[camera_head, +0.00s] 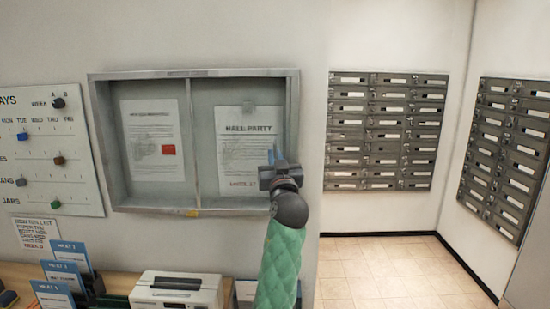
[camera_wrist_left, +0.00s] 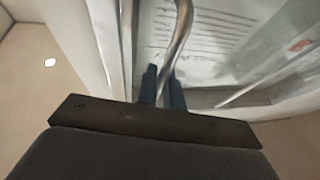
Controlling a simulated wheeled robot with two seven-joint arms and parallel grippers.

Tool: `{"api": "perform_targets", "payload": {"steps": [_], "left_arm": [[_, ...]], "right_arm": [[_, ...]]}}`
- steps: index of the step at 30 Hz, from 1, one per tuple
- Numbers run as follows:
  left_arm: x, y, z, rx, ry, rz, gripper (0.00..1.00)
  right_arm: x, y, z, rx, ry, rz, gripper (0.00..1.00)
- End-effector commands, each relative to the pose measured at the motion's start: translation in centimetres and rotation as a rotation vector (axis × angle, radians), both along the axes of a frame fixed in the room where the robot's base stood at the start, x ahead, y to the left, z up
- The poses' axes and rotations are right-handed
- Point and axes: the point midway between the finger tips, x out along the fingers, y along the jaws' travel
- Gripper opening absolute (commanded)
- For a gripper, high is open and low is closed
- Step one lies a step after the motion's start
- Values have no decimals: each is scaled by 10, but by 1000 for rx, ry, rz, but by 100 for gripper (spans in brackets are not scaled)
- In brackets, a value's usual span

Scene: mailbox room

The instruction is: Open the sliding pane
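A shallow grey notice case (camera_head: 195,72) hangs on the wall in the head view, with a divider between its left and right halves. Papers show behind its front, including a "Hall Party" notice (camera_head: 243,145) in the right half. My left gripper (camera_head: 277,160) is at the right side of the case, in front of the frame. In the left wrist view, a curved metal handle (camera_wrist_left: 182,35) runs down between the two dark fingers (camera_wrist_left: 163,88), which are close together on it. Reflections make the pane edges hard to tell. My right gripper is out of view.
A counter below holds a white box-shaped device (camera_head: 178,290) and blue leaflet stands (camera_head: 68,268). A planner board (camera_head: 48,150) hangs to the left. Mailboxes (camera_head: 387,130) are on the walls to the right, with open tiled floor (camera_head: 395,270) before them.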

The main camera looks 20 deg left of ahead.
Motion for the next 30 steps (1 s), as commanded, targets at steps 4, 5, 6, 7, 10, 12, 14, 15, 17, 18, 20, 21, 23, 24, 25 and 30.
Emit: {"api": "perform_targets", "payload": {"steps": [4, 5, 6, 7, 10, 12, 14, 15, 17, 18, 20, 21, 23, 24, 25, 30], "left_arm": [[0, 0, 0, 0, 0, 0, 0], [0, 0, 0, 0, 0, 0, 0], [0, 0, 0, 0, 0, 0, 0], [0, 0, 0, 0, 1, 0, 0], [-1, 4, 0, 0, 0, 1, 0], [-2, 9, 0, 0, 0, 1, 0], [-4, 17, -1, 0, 0, 1, 0], [-6, 24, -1, 1, 0, 3, 0], [-10, 36, 0, 0, 0, 2, 0], [-13, 46, 0, 1, 0, 4, 0], [-18, 62, 0, 1, 0, 4, 0], [-21, 74, 0, 1, 1, 4, 0], [-27, 93, 0, 2, 0, 4, 0], [-30, 105, 0, 1, 0, 4, 0], [-33, 115, 0, 1, 1, 4, 0], [-47, 165, 0, 3, 1, 3, 0]], "right_arm": [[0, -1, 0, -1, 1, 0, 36], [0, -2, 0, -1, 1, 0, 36], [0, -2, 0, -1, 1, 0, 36], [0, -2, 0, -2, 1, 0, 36], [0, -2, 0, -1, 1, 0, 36], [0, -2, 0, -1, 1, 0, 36], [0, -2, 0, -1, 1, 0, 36], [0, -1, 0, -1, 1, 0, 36], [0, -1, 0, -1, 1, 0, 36], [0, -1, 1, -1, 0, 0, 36], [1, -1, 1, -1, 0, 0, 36], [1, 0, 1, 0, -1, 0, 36], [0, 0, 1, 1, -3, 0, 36], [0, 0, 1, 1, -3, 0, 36], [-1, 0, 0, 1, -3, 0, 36], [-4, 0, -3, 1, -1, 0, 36]]}}
